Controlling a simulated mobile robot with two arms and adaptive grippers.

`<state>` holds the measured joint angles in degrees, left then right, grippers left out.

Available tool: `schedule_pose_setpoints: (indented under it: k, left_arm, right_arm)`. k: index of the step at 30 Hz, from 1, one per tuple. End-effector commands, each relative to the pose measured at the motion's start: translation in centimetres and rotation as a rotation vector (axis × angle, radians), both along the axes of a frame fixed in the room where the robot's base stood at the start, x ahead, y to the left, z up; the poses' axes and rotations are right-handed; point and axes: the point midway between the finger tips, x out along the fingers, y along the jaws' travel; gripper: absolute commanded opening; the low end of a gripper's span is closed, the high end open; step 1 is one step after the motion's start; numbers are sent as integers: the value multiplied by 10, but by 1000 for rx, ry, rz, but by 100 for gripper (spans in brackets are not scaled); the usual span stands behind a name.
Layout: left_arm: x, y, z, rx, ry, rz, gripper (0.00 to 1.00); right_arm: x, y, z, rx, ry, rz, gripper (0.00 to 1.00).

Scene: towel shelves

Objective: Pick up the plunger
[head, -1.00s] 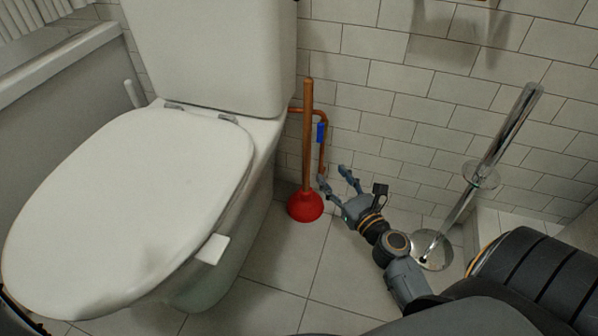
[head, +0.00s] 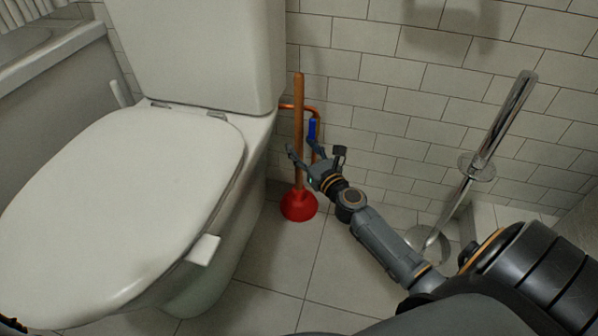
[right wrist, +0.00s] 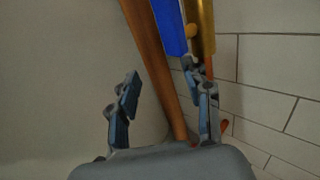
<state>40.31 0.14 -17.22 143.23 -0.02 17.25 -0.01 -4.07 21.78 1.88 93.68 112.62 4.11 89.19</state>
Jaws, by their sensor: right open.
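The plunger (head: 298,205) stands upright on the floor between the toilet and the tiled wall. It has a red rubber cup and a wooden handle (head: 299,100). My right gripper (head: 302,150) is open at the handle's middle height, with its fingers either side of the handle in the picture. In the right wrist view the handle (right wrist: 153,65) runs between the two open fingers, nearer the right one; I cannot tell whether it touches. The cup is mostly hidden there.
The white toilet (head: 120,200) stands close on the left. A copper pipe with a blue valve handle (head: 313,129) is on the wall just behind the plunger. A chrome brush stand (head: 476,166) is at the right. Floor in front of the plunger is clear.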

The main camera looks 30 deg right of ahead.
Motion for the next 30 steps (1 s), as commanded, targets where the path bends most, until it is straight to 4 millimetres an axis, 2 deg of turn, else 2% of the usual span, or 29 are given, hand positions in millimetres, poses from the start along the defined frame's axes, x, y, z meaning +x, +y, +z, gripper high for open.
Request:
schedule_pose_setpoints:
  k: [4, 12, 19, 20, 30]
  left_arm:
    - [-2, 0, -5, 0, -5, -1, 40]
    - [-1, 0, -5, 0, -1, -1, 40]
    - [0, 0, -5, -2, 2, -2, 40]
    - [0, 0, -5, -2, 2, -3, 40]
    - [1, 1, -5, -3, 4, -3, 40]
  right_arm:
    - [17, -2, 0, -1, -1, 0, 49]
    - [19, -2, 0, 1, 0, -1, 49]
    - [18, -2, 0, 1, 0, -1, 2]
    - [18, -2, 0, 1, 0, -1, 0]
    - [19, -2, 2, 1, -3, -1, 0]
